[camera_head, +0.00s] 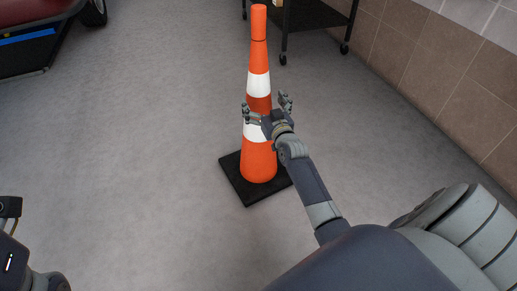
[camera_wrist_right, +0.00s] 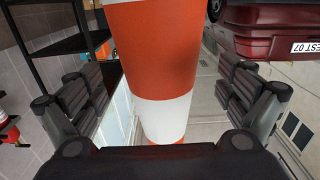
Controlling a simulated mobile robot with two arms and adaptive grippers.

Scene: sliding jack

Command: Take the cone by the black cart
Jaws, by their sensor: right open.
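An orange cone (camera_head: 258,160) with white bands stands upright on its black square base on the grey floor. My right gripper (camera_head: 268,108) is at the cone's middle height, close to its lower white band. In the right wrist view the cone (camera_wrist_right: 155,50) fills the space between the two spread fingers (camera_wrist_right: 160,95), with gaps on both sides. The fingers are open and not closed on it. The black cart (camera_head: 312,16) stands behind the cone at the top, only its lower part in view. Part of my left arm shows at the lower left edge; its fingertips are unclear.
A tiled wall (camera_head: 435,65) runs along the right. A dark red car (camera_head: 40,30) on a low frame is at the upper left; the car (camera_wrist_right: 270,30) also shows in the right wrist view. The floor left of the cone is clear.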

